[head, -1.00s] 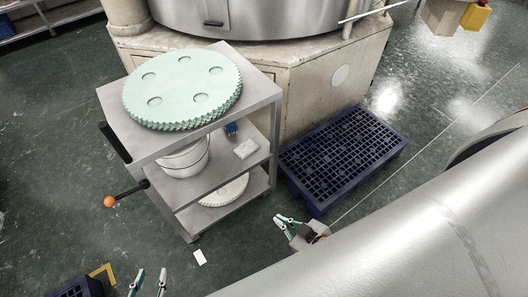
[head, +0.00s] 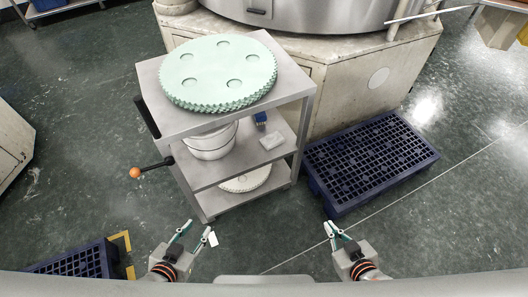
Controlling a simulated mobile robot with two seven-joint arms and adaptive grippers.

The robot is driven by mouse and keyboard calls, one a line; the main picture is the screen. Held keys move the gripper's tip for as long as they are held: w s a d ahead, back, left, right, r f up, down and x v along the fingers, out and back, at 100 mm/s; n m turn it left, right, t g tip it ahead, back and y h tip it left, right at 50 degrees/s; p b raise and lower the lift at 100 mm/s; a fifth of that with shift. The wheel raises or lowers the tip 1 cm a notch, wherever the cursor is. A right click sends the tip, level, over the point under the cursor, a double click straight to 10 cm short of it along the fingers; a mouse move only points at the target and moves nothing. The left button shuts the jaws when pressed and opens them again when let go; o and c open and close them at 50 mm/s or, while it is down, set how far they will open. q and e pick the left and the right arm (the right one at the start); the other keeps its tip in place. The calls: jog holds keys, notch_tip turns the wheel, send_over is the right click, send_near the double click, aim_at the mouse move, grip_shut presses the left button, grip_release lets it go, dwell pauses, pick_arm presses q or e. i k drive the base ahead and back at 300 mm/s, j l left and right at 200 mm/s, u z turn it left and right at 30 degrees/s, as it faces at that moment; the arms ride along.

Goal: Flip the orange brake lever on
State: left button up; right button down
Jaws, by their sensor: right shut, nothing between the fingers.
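The brake lever is a dark rod with an orange ball knob (head: 135,172). It sticks out to the left from the side of a grey three-shelf cart (head: 172,118), below the cart's black handle, its knob slightly lower than its root. My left gripper (head: 197,227) is open and empty, low in the view in front of the cart, below and to the right of the knob and apart from it. My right gripper (head: 329,226) is shut and empty, to the right of the cart near the blue pallet.
The cart carries pale green toothed discs (head: 220,70), a white bucket (head: 210,143) and a white toothed disc (head: 246,179). A dark blue pallet (head: 370,160) lies right; another (head: 75,265) lies lower left. A big machine stands behind. Floor left of the knob is clear.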

aim_at(134, 173)
jog(key=u, duration=1.15)
